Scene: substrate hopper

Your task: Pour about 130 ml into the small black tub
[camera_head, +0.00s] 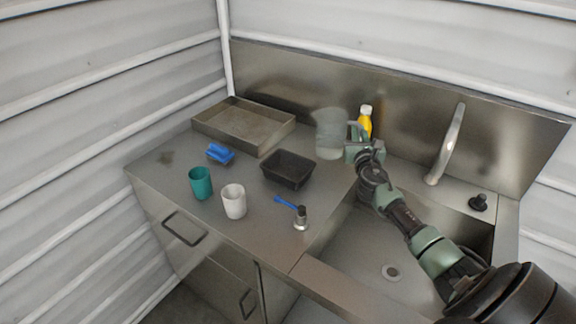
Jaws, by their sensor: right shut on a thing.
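The small black tub (288,170) stands upright on the steel counter, left of the sink. Its inside looks dark, and I cannot tell whether anything lies in it. My right gripper (352,150) is shut on a translucent jug (330,134), at the handle side. The jug is upright, behind and to the right of the tub, and not over it. I cannot tell whether its base touches the counter, nor how full it is. My left gripper is not in view.
A steel tray (244,125) lies at the back left. A yellow bottle (365,122) is behind my gripper. The sink (350,240) and faucet (447,145) are right.

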